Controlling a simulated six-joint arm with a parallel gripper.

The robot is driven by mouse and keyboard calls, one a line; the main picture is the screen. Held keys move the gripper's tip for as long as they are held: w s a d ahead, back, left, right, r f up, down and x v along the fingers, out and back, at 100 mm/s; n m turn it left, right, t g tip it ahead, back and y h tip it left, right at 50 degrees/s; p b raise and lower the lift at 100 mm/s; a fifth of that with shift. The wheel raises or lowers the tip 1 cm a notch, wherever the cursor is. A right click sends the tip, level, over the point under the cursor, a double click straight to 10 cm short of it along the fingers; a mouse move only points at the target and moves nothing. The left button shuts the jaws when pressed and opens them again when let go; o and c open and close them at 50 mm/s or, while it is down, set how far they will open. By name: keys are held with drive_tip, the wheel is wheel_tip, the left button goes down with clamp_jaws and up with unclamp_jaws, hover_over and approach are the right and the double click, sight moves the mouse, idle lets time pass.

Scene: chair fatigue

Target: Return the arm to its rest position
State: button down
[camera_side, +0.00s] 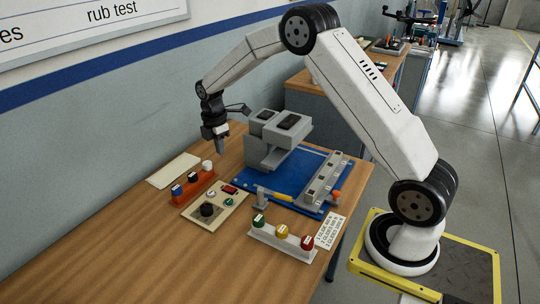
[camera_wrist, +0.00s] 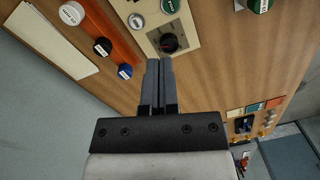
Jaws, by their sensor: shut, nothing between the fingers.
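My gripper (camera_side: 221,140) hangs from the raised, bent arm above the table, close to the wall side. In the side view it is behind the orange block and left of the grey fixture. In the wrist view its two fingers (camera_wrist: 155,66) lie together with nothing between them. Below them the wrist view shows the beige control panel (camera_wrist: 148,10) with a black knob (camera_wrist: 168,42). The orange block (camera_wrist: 112,38) with white, black and blue tops is left of the fingers there. The gripper appears clear of all of these.
A grey fixture (camera_side: 262,155) stands on a blue plate (camera_side: 302,202) right of my gripper. A grey block (camera_side: 257,233) with green, yellow and red knobs is nearer the front. A blank sheet (camera_side: 173,170) lies by the wall. The table's left front (camera_side: 110,260) is bare.

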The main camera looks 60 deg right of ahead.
drive_tip(key=s+a+r+m+t, duration=0.1)
drive_tip(key=s+a+m, duration=0.2)
drive_tip(key=s, duration=0.4)
drive_tip(key=s+a+m+t, duration=0.1)
drive_tip(key=s+a+m, duration=0.3)
drive_tip(key=s+m, duration=0.2)
drive_tip(key=s+a+r+m+t, duration=0.1)
drive_tip(key=s+a+m, duration=0.2)
drive_tip(key=s, duration=0.7)
drive_tip(key=shift+s+a+r+m, duration=0.15)
drive_tip(key=shift+r+m, duration=0.2)
drive_tip(key=shift+m, duration=0.85)
drive_tip(key=c, duration=0.6)
unclamp_jaws()
drive_tip(key=shift+o, duration=1)
drive_tip(key=shift+w, duration=0.4)
drive_tip(key=w+d+f+g, duration=0.2)
drive_tip(key=w+d, duration=0.1)
drive_tip(key=w, duration=0.5)
drive_tip(key=w+d+f+g, duration=0.1)
drive_tip(key=w+d+f, duration=0.15)
drive_tip(key=w, duration=0.65)
drive_tip(key=w+d+f+g, duration=0.2)
drive_tip(key=w+d, duration=0.2)
drive_tip(key=w, duration=0.4)
drive_tip(key=w+d+f+g, duration=0.2)
drive_tip(key=d+f, duration=0.2)
drive_tip(key=f, duration=0.2)
